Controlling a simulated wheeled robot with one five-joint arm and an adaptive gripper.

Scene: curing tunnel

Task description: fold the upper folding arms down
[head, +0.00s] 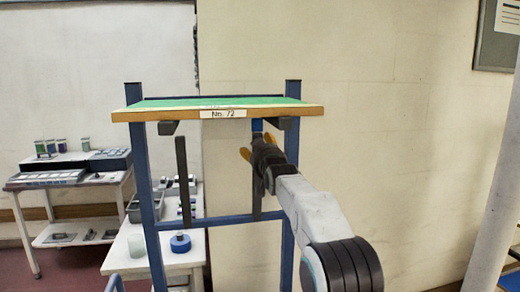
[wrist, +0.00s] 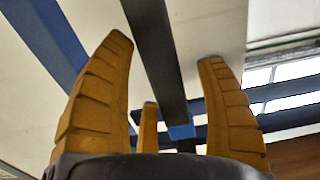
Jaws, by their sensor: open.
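A blue upright frame (head: 152,215) carries a green-topped board (head: 215,103) with a wooden front edge and a number label. Dark arm ends (head: 167,128) (head: 283,122) stick out beneath the board at left and right. A dark bar (head: 182,180) stands upright below it on the left, and another (head: 257,205) on the right, partly behind my gripper. My gripper (head: 251,146) is open beneath the board's right half. In the wrist view a dark bar (wrist: 157,50) with a blue end runs between the open orange fingers (wrist: 163,48). Whether they touch it I cannot tell.
A side table (head: 70,178) with devices and small jars stands at left. A white bench (head: 130,248) with a blue round item (head: 180,242) is behind the frame. A pale post (head: 497,190) stands at right. The floor between frame and post looks clear.

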